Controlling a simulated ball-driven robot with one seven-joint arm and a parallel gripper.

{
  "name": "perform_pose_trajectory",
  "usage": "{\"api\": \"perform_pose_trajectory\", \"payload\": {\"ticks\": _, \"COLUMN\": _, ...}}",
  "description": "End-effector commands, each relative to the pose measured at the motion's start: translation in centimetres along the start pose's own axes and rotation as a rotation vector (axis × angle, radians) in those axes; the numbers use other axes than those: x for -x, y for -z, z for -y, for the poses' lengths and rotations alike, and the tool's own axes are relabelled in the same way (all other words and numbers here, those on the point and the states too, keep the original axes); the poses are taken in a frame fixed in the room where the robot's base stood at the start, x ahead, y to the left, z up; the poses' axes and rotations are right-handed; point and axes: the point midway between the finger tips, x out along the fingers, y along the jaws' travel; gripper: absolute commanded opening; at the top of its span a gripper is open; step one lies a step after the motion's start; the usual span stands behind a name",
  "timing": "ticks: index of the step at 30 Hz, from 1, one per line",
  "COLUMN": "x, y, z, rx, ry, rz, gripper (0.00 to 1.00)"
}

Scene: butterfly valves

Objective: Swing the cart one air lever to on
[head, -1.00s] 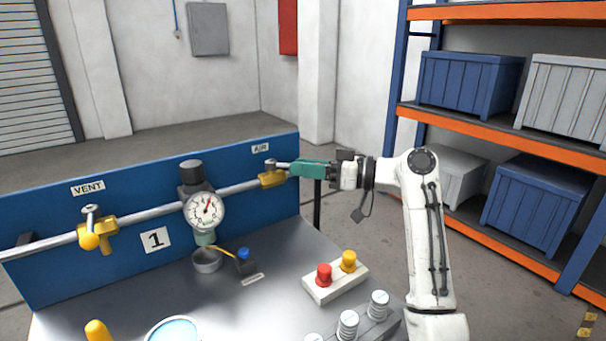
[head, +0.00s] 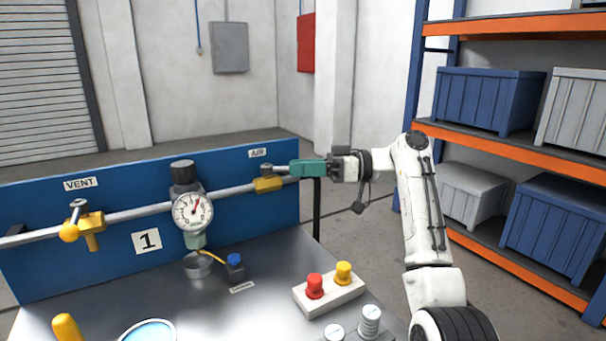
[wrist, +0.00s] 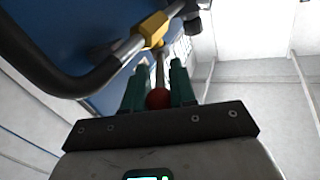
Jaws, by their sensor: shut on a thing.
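The cart one air valve (head: 268,184) is yellow and sits on the grey pipe at the right end of the blue panel, under the AIR label (head: 258,153). It also shows in the wrist view (wrist: 152,28). My gripper (head: 294,169) has green fingers and is just right of the valve in the head view. In the wrist view my gripper (wrist: 159,88) is shut on the air lever, with a red ball knob (wrist: 158,98) between its fingers. The lever's thin metal rod (wrist: 160,66) runs from the knob to the valve. In the head view the fingers hide the knob.
The vent valve (head: 88,224) is at the left on the same pipe. A round gauge (head: 193,210) hangs between them. A block with red and yellow buttons (head: 328,294) stands on the cart top. A shelf rack (head: 480,137) stands to the right.

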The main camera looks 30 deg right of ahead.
Motion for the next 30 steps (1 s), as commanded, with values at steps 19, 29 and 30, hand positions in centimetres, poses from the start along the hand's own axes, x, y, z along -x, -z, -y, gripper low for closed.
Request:
{"api": "perform_pose_trajectory", "payload": {"ticks": 19, "x": 0.04, "y": -0.26, "z": 0.03, "rx": -0.003, "ry": 0.087, "rz": 0.018, "gripper": 0.0}}
{"api": "perform_pose_trajectory", "payload": {"ticks": 29, "x": 0.05, "y": -0.16, "z": 0.03, "rx": -0.002, "ry": 0.086, "rz": 0.017, "gripper": 0.37}}
{"api": "perform_pose_trajectory", "payload": {"ticks": 30, "x": 0.05, "y": -0.15, "z": 0.03, "rx": -0.001, "ry": 0.086, "rz": 0.017, "gripper": 0.37}}
